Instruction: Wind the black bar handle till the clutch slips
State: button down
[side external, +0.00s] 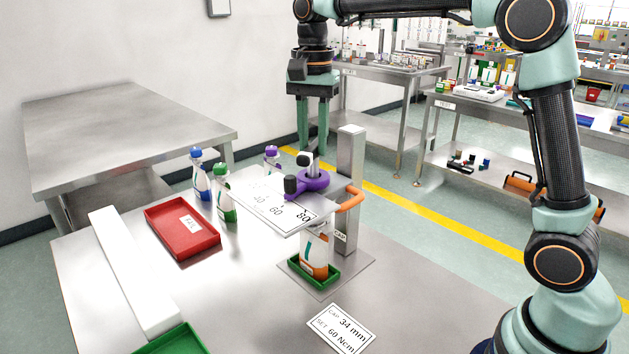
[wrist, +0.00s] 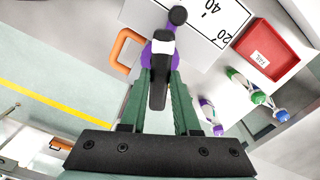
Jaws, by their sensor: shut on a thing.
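The black bar handle (wrist: 158,92) with a white patch sits over a purple disc (side external: 312,181) on the cap device. In the wrist view it lies between the two green fingers of my gripper (wrist: 160,78), which is shut on it. In the side view my gripper (side external: 309,150) comes down from above onto the handle. A black knob (side external: 291,185) stands beside the disc. The white scale plate (side external: 262,203) shows 40, 60 and 80. Under it a white bottle (side external: 314,258) with an orange label stands in a small green holder (side external: 295,265). The bottle's top is hidden.
An orange lever (side external: 350,198) juts from the device beside its metal column (side external: 350,160). Blue-capped (side external: 201,180), green-capped (side external: 227,203) and purple-capped (side external: 271,155) bottles and a red tray (side external: 165,235) stand left. A card (side external: 341,328) reads 34 mm, 60 Ncm.

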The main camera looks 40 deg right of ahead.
jog(key=m, duration=0.4)
jog(key=shift+m, duration=0.4)
dwell(0.4)
jog(key=c, duration=0.6)
grip_release()
jog(key=shift+c, duration=0.2)
notch_tip(320, 180, up, 12)
